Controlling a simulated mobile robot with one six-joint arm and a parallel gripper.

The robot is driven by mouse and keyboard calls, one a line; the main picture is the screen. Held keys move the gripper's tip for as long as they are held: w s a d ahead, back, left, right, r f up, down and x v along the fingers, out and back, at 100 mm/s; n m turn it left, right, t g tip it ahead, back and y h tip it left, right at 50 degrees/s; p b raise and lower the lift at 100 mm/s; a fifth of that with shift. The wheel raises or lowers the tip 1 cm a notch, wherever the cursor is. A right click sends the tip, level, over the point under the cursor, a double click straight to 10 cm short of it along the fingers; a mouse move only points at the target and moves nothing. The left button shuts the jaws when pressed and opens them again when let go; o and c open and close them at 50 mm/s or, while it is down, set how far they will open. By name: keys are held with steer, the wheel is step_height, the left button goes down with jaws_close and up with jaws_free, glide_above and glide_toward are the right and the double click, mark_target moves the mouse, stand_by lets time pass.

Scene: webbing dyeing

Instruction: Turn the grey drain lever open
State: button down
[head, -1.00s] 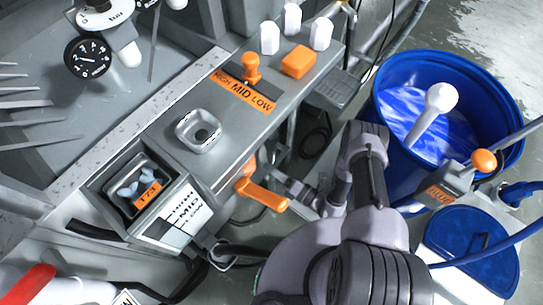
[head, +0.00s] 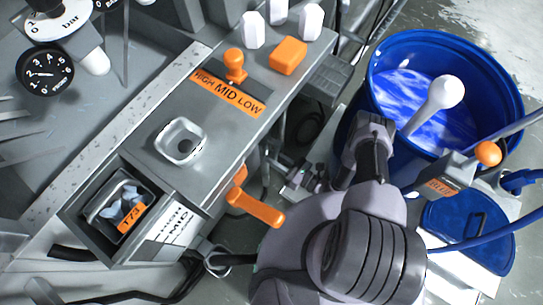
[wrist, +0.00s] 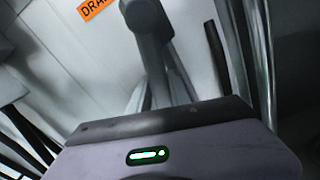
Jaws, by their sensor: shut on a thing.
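The gripper's housing hides where the fingers meet the lever. The drain lever cannot be made out in the head view.
The machine's panel (head: 215,125) carries an orange selector knob (head: 234,66) and a white-rimmed dish (head: 181,141). A blue tub (head: 380,62) of blue liquid with a white-knobbed stick (head: 438,100) stands right of my arm. A blue lid (head: 465,225) is at lower right.

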steer(key=shift+w+d+n, duration=0.35)
steer(key=shift+w+n, duration=0.15)
steer(key=shift+n, duration=0.3)
steer(key=c, duration=1.2)
jaws_free()
steer(key=shift+d+f, duration=0.1)
